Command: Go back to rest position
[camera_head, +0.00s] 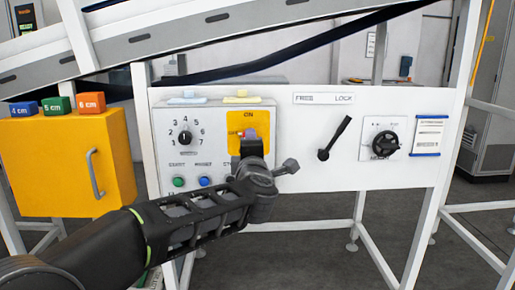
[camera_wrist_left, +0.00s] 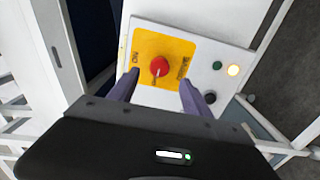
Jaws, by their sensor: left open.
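My left gripper (camera_head: 252,147) is in front of the yellow switch plate (camera_head: 235,119) marked ON, its arm coming in from the lower left. In the left wrist view the gripper (camera_wrist_left: 158,90) is open, its two purple fingers spread on either side below a red knob (camera_wrist_left: 159,66) on the yellow plate (camera_wrist_left: 146,43). In the head view the knob is mostly hidden by the gripper. My right gripper is in neither view.
The white panel holds a numbered dial (camera_head: 185,137), a black lever (camera_head: 334,138) below FREE and LOCK, and another dial (camera_head: 384,144). A yellow cabinet (camera_head: 60,165) with blue, green and orange blocks stands at left. A conveyor (camera_head: 180,30) slopes above. A lit lamp (camera_wrist_left: 232,70) shows.

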